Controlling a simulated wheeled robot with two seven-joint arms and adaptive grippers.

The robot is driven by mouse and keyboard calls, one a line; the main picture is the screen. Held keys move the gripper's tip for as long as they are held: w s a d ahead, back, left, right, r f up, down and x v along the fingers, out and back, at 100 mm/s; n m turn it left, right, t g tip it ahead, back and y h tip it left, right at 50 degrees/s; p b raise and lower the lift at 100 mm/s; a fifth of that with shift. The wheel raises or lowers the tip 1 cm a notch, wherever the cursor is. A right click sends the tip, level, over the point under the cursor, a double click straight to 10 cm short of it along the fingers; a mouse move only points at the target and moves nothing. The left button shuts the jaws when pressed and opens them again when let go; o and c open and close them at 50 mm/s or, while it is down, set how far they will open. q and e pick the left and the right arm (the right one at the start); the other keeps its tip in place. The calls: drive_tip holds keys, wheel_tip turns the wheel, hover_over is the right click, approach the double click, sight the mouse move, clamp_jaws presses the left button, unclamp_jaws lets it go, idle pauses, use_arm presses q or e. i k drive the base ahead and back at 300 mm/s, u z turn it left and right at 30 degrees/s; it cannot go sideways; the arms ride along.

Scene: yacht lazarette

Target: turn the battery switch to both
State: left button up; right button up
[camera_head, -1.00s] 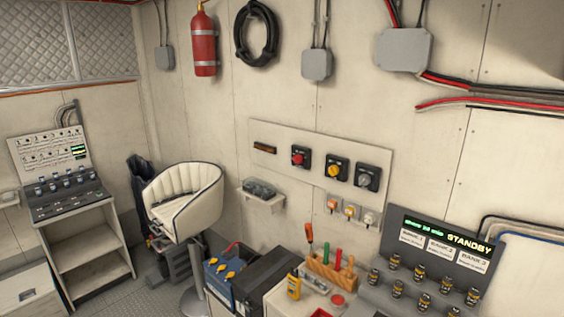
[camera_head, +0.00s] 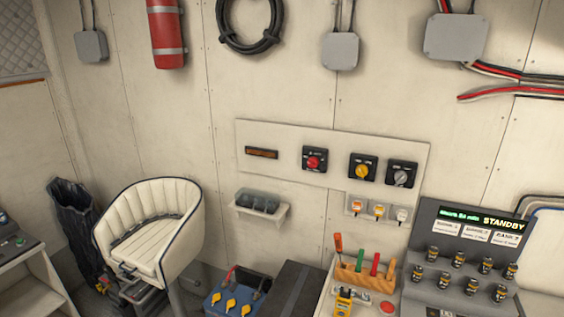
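A white switch panel (camera_head: 285,135) is fixed to the back wall. It carries three square dark rotary switches: one with a red knob (camera_head: 314,161), one with a yellow knob (camera_head: 362,170) and one with a grey knob (camera_head: 403,176). A small dark strip with an orange face (camera_head: 261,153) sits at the panel's left. The labels are too small to read, so I cannot tell which is the battery switch or its setting. Neither of my grippers is in view.
A white seat (camera_head: 150,230) stands at the left, a blue battery (camera_head: 235,298) beside it. A wooden tool rack (camera_head: 364,277) and a grey console (camera_head: 460,268) showing "STANDBY" stand below the panel. A small shelf (camera_head: 262,211) and three small covered switches (camera_head: 378,209) are on the wall.

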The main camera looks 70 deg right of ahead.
sight(313, 162)
drive_tip(key=z, duration=0.35)
drive_tip(key=i, duration=1.35)
drive_tip(key=z, duration=1.65)
drive_tip(key=i, duration=0.85)
drive_tip(key=z, duration=0.95)
